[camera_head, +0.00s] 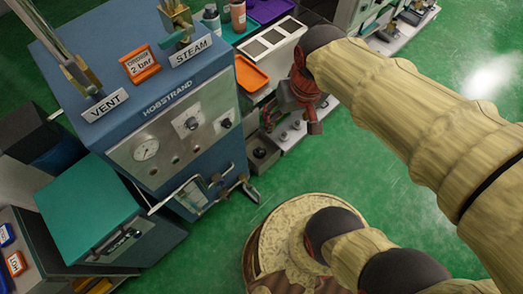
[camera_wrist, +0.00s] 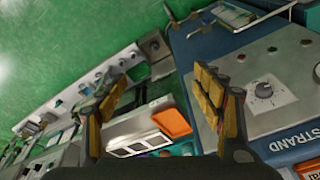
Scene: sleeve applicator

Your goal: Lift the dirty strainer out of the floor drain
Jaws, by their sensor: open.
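My gripper (camera_head: 313,122) hangs from the arm at the upper middle of the head view, to the right of the blue machine. In the wrist view its two yellow-padded fingers (camera_wrist: 161,82) are wide apart with nothing between them. A small dark square fitting with a round centre (camera_head: 262,153) is low beside the machine, left of and below my gripper. It also shows in the wrist view (camera_wrist: 154,45), beyond the fingertips. It may be the floor drain with its strainer, but I cannot tell for sure.
The blue machine (camera_head: 150,85), with STEAM and VENT signs and a gauge, stands at left. Pipes and valves (camera_head: 235,188) stick out at its foot. An orange tray (camera_head: 250,73) and a white slotted box (camera_head: 272,45) are behind. Green floor (camera_head: 335,165) is clear at right.

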